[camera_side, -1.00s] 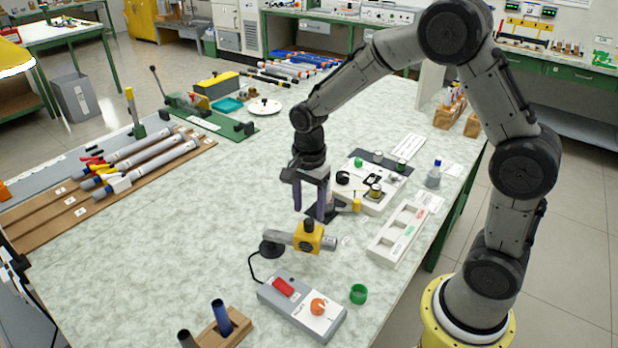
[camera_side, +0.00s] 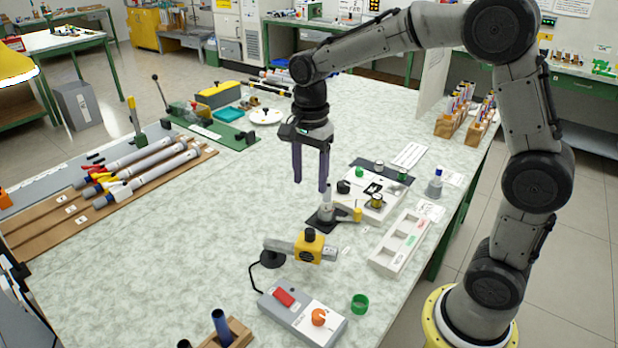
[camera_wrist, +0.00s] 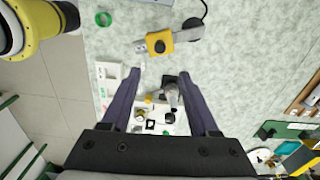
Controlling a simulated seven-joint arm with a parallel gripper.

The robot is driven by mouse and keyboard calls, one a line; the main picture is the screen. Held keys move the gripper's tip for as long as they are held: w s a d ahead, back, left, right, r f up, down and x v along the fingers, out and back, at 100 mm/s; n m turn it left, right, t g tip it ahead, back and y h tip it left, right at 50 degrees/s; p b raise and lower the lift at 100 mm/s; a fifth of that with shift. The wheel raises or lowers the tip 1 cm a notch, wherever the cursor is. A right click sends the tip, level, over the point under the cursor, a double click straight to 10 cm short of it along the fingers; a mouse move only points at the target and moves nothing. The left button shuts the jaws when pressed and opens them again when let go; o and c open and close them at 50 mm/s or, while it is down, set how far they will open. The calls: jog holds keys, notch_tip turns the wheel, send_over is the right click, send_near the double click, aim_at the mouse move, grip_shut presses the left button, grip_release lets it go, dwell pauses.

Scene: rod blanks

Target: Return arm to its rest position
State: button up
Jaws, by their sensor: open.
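My gripper (camera_side: 310,187) is open and empty, with its two dark purple fingers pointing down above the bench. It hangs in the air above and beside a small black stand with a grey post and a yellow lever (camera_side: 335,214). In the wrist view the gripper (camera_wrist: 163,78) has its fingers spread wide with nothing between the tips. My arm rises from its yellow base at the right and reaches left over the bench.
A yellow block on a grey bar (camera_side: 310,247) and a grey control box (camera_side: 302,315) stand in front. A white compartment tray (camera_side: 402,241) lies to the right. Grey rods lie in a wooden rack (camera_side: 100,205) at left. The bench's middle left is clear.

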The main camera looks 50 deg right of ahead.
jog(key=s+r+n+t, duration=0.2)
jog(key=s+r+t, duration=0.1)
jog(key=s+r, duration=0.55)
jog(key=s+a+f+n+t, duration=0.1)
jog(key=s+f+n+t, duration=0.1)
jog(key=s+n, duration=1)
jog(key=f+n, duration=0.1)
jog(key=n, duration=0.2)
jog(key=shift+s+f+n+t, duration=0.3)
jog(key=shift+s, duration=0.05)
